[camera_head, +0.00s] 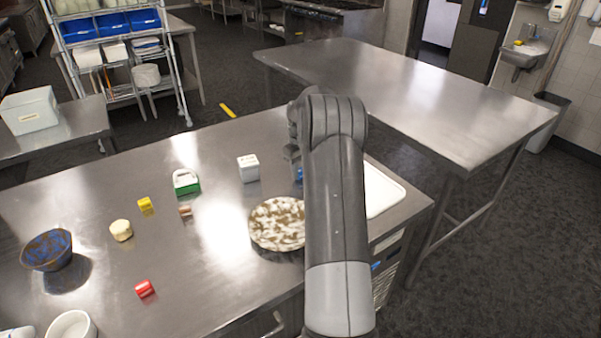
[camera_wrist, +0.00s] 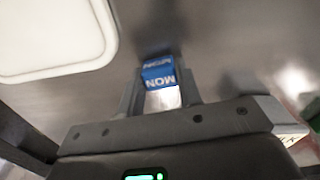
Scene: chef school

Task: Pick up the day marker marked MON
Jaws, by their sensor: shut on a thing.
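The day marker marked MON (camera_wrist: 158,76) is a small blue block with white lettering. In the wrist view it sits between the two fingers of my gripper (camera_wrist: 160,92), which is shut on it. In the head view a bit of the blue marker (camera_head: 299,174) shows beside my arm, at the gripper's lower end. My arm hides most of the gripper (camera_head: 295,168) and the marker there. I cannot tell whether the marker touches the steel counter.
A white board (camera_head: 383,190) lies right of my arm. A mottled plate (camera_head: 276,224) is on its left. A white box (camera_head: 248,168) and a green-and-white item (camera_head: 186,181) stand left of the gripper. Yellow (camera_head: 146,205) and red (camera_head: 145,288) blocks lie farther left.

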